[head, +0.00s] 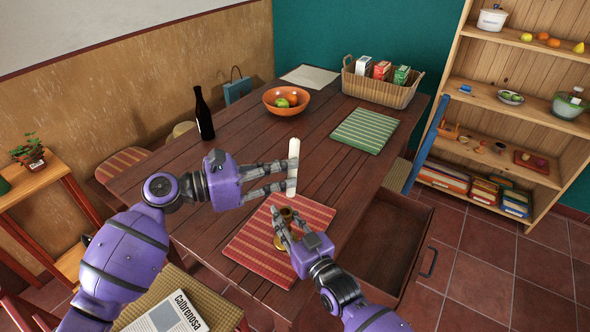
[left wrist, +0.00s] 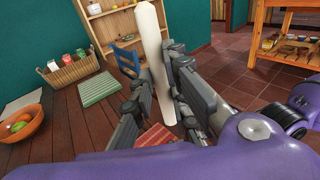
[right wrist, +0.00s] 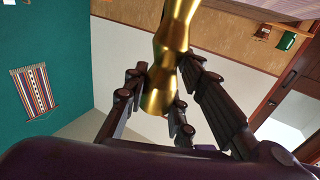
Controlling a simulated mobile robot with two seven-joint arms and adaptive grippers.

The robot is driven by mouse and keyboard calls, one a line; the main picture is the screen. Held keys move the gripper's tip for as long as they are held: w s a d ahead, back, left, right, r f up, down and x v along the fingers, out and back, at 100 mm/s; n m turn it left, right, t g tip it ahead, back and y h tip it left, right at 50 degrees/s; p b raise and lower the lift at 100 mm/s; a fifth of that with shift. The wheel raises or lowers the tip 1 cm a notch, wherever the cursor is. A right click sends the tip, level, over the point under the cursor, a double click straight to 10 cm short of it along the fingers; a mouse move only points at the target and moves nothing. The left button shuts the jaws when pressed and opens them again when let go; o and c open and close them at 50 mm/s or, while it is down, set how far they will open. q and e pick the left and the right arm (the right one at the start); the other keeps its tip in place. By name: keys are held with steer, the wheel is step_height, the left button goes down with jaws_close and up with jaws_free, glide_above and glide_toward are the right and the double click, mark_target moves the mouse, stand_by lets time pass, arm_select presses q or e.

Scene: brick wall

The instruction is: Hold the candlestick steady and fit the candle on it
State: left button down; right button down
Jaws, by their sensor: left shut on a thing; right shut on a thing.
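A white candle (head: 294,163) stands upright in the head view, and my left gripper (head: 290,178) is shut on it. In the left wrist view the candle (left wrist: 155,60) rises between the left fingers (left wrist: 163,100). A brass candlestick (head: 280,240) is at the red striped mat, partly hidden by my right gripper (head: 279,226), which is shut on it. In the right wrist view the gold candlestick (right wrist: 165,75) sits between the right fingers (right wrist: 160,105). The candle is apart from the candlestick, above and behind it in the head view.
The red striped mat (head: 246,250) lies on the dark wooden table (head: 240,135). A bottle (head: 203,115), a fruit bowl (head: 290,107), a basket (head: 400,95) and a green mat (head: 365,131) stand or lie farther back. An open drawer (head: 390,240) juts out at right.

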arm_select(q)
step_height(320, 180, down, 6)
steer(key=a+n+t, duration=0.1)
steer(key=t, duration=0.1)
steer(key=shift+w+a, duration=0.3)
steer(key=shift+a, duration=0.05)
steer(key=shift+f, duration=0.1)
stand_by(0.6)
steer(key=shift+a, duration=0.15)
steer(key=shift+f, duration=0.7)
stand_by(0.8)
steer(key=shift+f, duration=0.35)
steer(key=shift+f, duration=0.4)
stand_by(0.7)
steer(key=shift+f, duration=0.3)
